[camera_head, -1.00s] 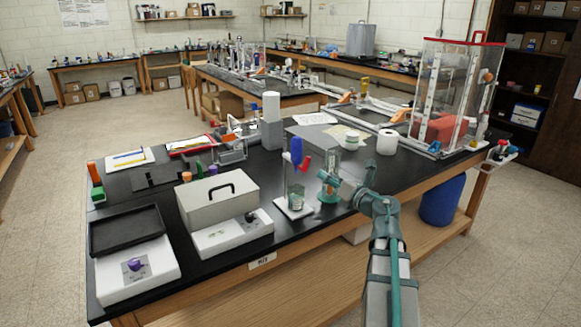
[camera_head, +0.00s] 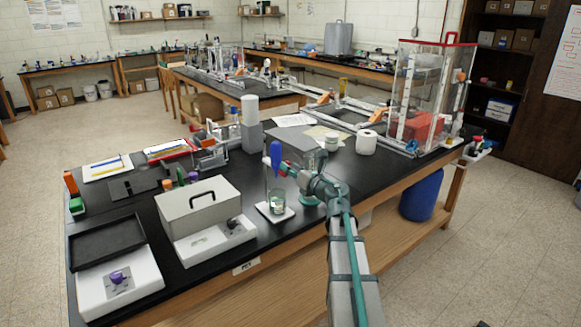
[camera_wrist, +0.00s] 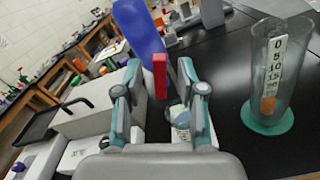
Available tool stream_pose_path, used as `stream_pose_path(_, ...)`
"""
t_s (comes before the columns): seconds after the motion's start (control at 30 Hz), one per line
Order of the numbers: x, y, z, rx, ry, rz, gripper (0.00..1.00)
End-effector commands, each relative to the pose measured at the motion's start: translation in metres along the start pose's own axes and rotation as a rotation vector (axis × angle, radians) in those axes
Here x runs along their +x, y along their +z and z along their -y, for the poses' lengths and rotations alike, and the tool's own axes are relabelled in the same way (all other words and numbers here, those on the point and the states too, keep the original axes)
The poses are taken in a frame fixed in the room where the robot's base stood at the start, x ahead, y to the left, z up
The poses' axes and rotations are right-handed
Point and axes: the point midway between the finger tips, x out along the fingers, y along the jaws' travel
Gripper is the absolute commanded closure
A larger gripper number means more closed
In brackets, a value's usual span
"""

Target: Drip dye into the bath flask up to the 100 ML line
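A blue dye dispenser (camera_head: 275,153) with a red tap handle (camera_wrist: 160,76) stands over a clear glass vessel, apparently the bath flask (camera_head: 277,207), on a white plate (camera_head: 264,212). The blue body also shows in the wrist view (camera_wrist: 140,28), behind the fingers. My gripper (camera_wrist: 162,82) is open, with the red handle between its fingers and gaps on both sides. In the wrist view the flask (camera_wrist: 180,118) is partly hidden behind the right finger. Its liquid level and 100 ML line are not readable.
A graduated glass cylinder (camera_wrist: 275,75) on a teal base, with an orange piece inside, stands close to the right of my gripper. A grey box (camera_head: 196,205) stands left of the flask. A white roll (camera_head: 366,142) and a clear tank (camera_head: 425,95) are farther right.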

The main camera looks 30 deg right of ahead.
Motion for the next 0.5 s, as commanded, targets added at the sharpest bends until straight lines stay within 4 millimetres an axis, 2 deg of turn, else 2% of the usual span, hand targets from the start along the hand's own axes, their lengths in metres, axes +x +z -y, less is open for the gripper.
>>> stream_pose_path(0.33, 0.0038, -0.0003, -0.0001, 0.0, 0.0, 0.0, 0.6)
stream_pose_path(0.5, 0.0037, -0.0002, -0.0002, 0.0, 0.0, 0.0, 0.87)
